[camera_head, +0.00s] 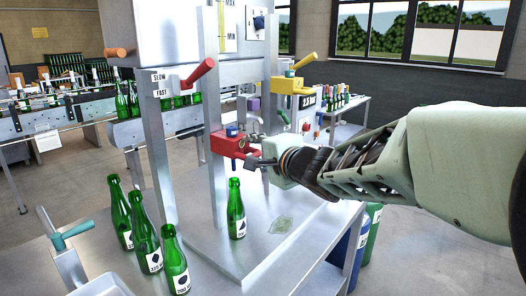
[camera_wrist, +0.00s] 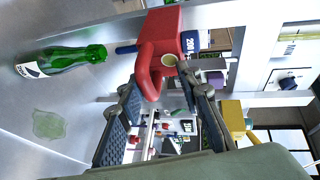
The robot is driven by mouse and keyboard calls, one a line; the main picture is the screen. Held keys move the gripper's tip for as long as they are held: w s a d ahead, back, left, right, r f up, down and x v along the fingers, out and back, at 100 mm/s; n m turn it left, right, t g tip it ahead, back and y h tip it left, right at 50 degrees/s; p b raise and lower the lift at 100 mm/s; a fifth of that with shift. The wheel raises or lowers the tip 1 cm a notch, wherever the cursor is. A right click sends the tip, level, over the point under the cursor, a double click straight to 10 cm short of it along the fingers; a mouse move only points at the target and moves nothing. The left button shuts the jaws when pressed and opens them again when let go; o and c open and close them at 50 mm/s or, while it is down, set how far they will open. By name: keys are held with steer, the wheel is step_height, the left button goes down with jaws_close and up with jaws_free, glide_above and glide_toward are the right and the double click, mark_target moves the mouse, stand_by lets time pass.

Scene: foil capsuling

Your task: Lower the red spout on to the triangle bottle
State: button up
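The red spout (camera_head: 229,144) is on the upright metal frame, above the tabletop. In the wrist view the red spout (camera_wrist: 163,40) has a rounded front part that lies between my fingertips. My gripper (camera_head: 262,160) is at the spout's right side; in the wrist view my gripper (camera_wrist: 158,80) has its fingers apart. I cannot tell whether they touch the spout. A green bottle (camera_head: 236,210) with a dark triangle on its white label stands upright below the spout, its mouth clear of it. The same bottle (camera_wrist: 75,58) appears sideways in the wrist view.
Several other green bottles (camera_head: 146,238) stand at the front left of the metal table (camera_head: 215,268). A green puddle-like patch (camera_head: 283,225) lies right of the triangle bottle.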

steer(key=shift+r, duration=0.25)
steer(key=p+v, duration=0.9)
steer(key=v, duration=0.3)
steer(key=shift+s+f, duration=0.15)
steer(key=shift+s, duration=0.15)
steer(key=shift+d, duration=0.15)
steer(key=shift+c, duration=0.6)
